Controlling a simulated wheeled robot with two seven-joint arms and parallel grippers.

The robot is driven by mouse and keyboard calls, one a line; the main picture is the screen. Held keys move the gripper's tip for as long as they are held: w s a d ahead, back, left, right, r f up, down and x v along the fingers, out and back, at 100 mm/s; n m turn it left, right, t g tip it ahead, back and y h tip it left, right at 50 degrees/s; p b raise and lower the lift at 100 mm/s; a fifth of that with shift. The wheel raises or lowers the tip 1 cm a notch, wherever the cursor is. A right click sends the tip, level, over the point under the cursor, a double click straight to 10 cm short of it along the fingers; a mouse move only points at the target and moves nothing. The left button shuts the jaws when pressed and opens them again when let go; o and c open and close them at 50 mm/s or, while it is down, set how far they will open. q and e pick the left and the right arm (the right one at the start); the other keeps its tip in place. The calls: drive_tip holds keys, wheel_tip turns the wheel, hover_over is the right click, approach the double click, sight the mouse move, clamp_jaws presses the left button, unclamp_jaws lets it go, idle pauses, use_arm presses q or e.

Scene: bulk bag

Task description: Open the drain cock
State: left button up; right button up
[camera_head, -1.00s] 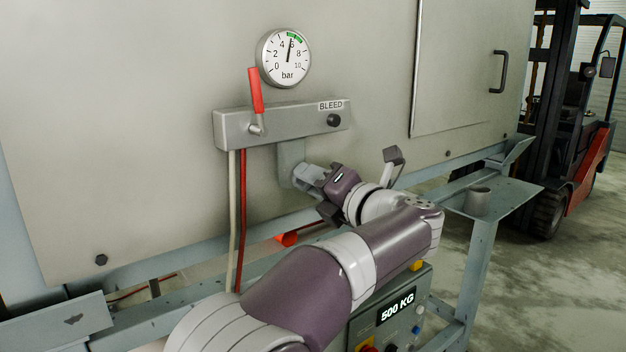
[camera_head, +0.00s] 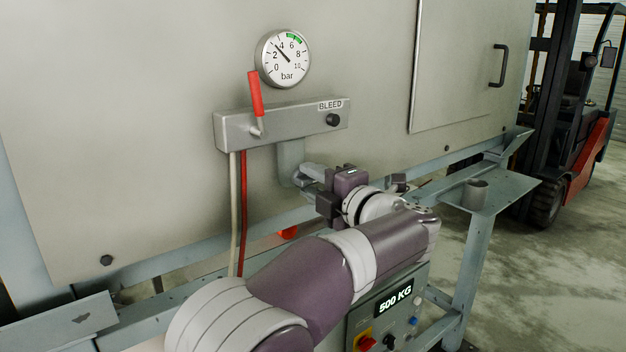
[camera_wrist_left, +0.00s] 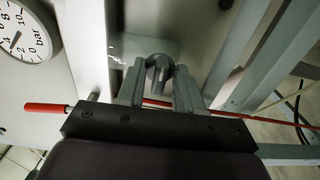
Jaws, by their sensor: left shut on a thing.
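The grey drain cock (camera_head: 310,170) sits at the end of a bent grey pipe (camera_head: 289,160) below the manifold marked BLEED (camera_head: 285,123). My left gripper (camera_head: 323,190) is shut on the cock, and its fingers hide part of it in the head view. In the left wrist view the cock's rounded grey end (camera_wrist_left: 158,66) shows between the two fingers of the gripper (camera_wrist_left: 159,84). How far the cock is turned is hard to tell. The round pressure gauge (camera_head: 284,58) above reads a little under 4 bar. My right gripper is not in view.
A red lever (camera_head: 255,92) stands nearly upright on the manifold, with a white and a red hose below. A control box (camera_head: 388,308) reading 500 KG sits low under my left arm. A bracket shelf with a cup (camera_head: 474,193) and a forklift (camera_head: 575,110) are at the right.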

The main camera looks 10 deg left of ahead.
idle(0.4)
use_arm(q)
drive_tip(key=o, duration=0.7)
drive_tip(key=shift+c, duration=0.2)
drive_tip(key=shift+d, duration=0.2)
drive_tip(key=shift+s+d+f, duration=0.1)
drive_tip(key=shift+s+d, duration=0.1)
drive_tip(key=shift+d, duration=0.1)
drive_tip(key=b+v, duration=0.3)
drive_tip(key=v, duration=0.9)
drive_tip(key=shift+b, duration=0.4)
